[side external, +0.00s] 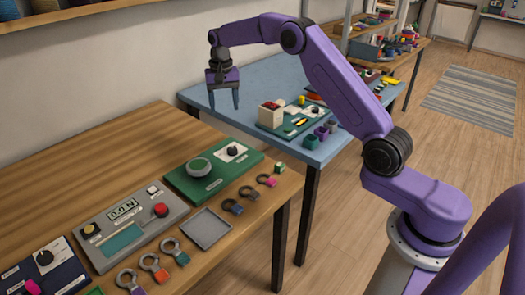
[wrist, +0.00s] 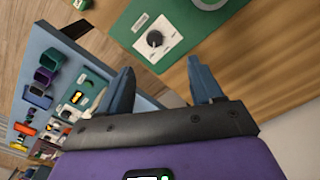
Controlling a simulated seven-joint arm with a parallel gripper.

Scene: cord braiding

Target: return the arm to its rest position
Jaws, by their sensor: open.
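My gripper (side external: 223,98) hangs in the air with its two fingers pointing down, above the left end of the blue table and near the wall. The fingers are apart and nothing is between them. In the wrist view my gripper (wrist: 160,92) also shows two spread blue-grey fingers with an empty gap. My purple arm reaches up from its base at the right and bends over toward the wall. No cord can be made out in either view.
The wooden table (side external: 90,170) carries a green panel (side external: 212,170) with a knob, a grey control box (side external: 132,227), several ring-shaped pieces and a grey tray (side external: 206,229). The blue table (side external: 262,78) holds a green board (side external: 290,124), a cream box (side external: 271,115) and small cups. Its left end is clear.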

